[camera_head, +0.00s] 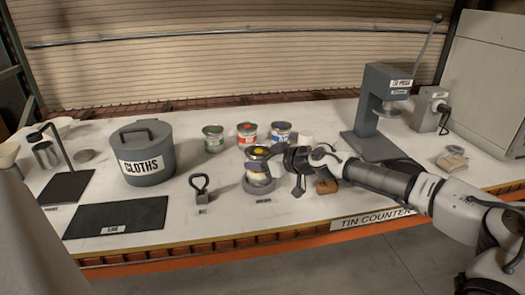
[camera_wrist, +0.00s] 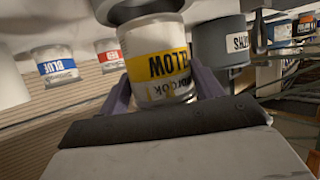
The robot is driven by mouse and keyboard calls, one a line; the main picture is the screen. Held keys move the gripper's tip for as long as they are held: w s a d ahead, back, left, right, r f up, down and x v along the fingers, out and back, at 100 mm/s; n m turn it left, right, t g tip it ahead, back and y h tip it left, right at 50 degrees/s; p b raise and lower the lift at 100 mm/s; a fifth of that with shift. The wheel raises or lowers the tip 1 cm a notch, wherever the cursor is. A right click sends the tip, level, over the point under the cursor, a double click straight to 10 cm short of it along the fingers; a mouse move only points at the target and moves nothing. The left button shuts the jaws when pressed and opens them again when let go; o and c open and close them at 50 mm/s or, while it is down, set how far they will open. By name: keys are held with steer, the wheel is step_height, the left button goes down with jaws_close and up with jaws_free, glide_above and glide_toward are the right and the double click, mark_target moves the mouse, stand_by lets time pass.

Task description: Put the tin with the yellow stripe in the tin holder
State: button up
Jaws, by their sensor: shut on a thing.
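The tin with the yellow stripe (camera_head: 256,161) is upright near the middle front of the counter. Its yellow band, with upside-down lettering, fills the middle of the wrist view (camera_wrist: 160,66). My gripper (camera_head: 272,162) reaches in from the right and is shut on the tin. Its two fingers flank the tin in the wrist view (camera_wrist: 163,90). The grey round tin holder (camera_head: 258,186) is directly below the tin. Its grey rim also shows at the top of the wrist view (camera_wrist: 112,8). I cannot tell whether the tin's base is inside the holder or just above it.
Green (camera_head: 213,139), red (camera_head: 247,133) and blue (camera_head: 281,132) tins stand behind. A grey cloths pot (camera_head: 147,170) and dark mats are left. A small black-handled tool (camera_head: 201,188) stands left of the holder. A lever press (camera_head: 378,110) is right. My arm covers the front right counter.

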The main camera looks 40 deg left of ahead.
steer(key=shift+f, duration=1.7)
steer(key=shift+f+p, duration=0.1)
steer(key=shift+p, duration=0.2)
steer(key=o, duration=1.2)
steer(key=shift+c, duration=0.2)
